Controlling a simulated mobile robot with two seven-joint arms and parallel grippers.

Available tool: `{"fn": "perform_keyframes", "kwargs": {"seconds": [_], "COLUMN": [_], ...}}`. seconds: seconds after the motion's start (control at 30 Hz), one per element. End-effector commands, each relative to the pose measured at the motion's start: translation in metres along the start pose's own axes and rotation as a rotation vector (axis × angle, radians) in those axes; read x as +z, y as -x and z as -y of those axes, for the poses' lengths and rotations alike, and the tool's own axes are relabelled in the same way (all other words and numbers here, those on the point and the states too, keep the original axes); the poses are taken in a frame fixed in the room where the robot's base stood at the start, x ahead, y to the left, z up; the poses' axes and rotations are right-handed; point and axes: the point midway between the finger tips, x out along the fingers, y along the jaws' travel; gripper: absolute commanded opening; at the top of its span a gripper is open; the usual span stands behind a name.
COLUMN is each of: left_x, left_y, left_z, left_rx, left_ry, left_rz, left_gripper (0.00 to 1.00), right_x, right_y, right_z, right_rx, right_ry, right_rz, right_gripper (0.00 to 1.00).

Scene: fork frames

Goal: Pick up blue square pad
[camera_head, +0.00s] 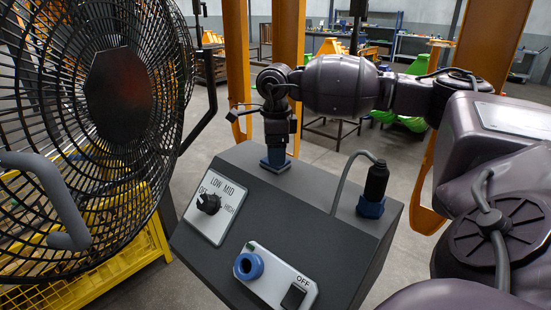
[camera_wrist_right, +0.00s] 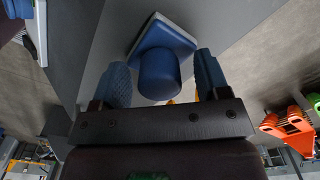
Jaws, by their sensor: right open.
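The blue square pad (camera_head: 276,165) sits near the far edge of the sloped dark grey control box. In the right wrist view it is a blue square plate (camera_wrist_right: 165,37) with a round blue post (camera_wrist_right: 159,75) rising from it. My right gripper (camera_head: 277,152) is directly above the pad, pointing down. In the wrist view its two blue fingers (camera_wrist_right: 163,77) are open, one on each side of the post, with visible gaps. The fingers hide part of the post in the head view. My left gripper is not in view.
The control box (camera_head: 255,215) carries a speed knob (camera_head: 208,204), a round blue button (camera_head: 248,266), a black switch (camera_head: 293,298) and a black cable plug on a blue base (camera_head: 370,208). A large black fan (camera_head: 118,95) stands at left. Orange posts (camera_head: 237,60) rise behind.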

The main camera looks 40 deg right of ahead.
Motion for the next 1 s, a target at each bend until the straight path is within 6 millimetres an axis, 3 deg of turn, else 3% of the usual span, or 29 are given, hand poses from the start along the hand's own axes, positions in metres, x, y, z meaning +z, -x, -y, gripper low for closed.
{"fn": "perform_keyframes", "kwargs": {"seconds": [0.13, 0.5, 0.77, 1.0], "left_x": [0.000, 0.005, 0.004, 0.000], "left_y": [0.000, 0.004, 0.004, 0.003], "left_z": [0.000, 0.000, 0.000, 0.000], "left_rx": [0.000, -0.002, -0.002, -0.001], "left_ry": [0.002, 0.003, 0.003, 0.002], "left_rz": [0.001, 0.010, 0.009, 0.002], "left_gripper": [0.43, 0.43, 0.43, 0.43], "right_x": [0.000, 0.000, 0.000, 0.000], "right_y": [0.000, 0.001, 0.003, 0.032], "right_z": [0.000, 0.000, 0.000, 0.001], "right_rx": [0.000, -0.001, -0.001, -0.004], "right_ry": [0.000, 0.000, 0.000, 0.000], "right_rz": [0.000, 0.000, 0.001, 0.003], "right_gripper": [0.69, 0.15, 0.15, 0.15]}}
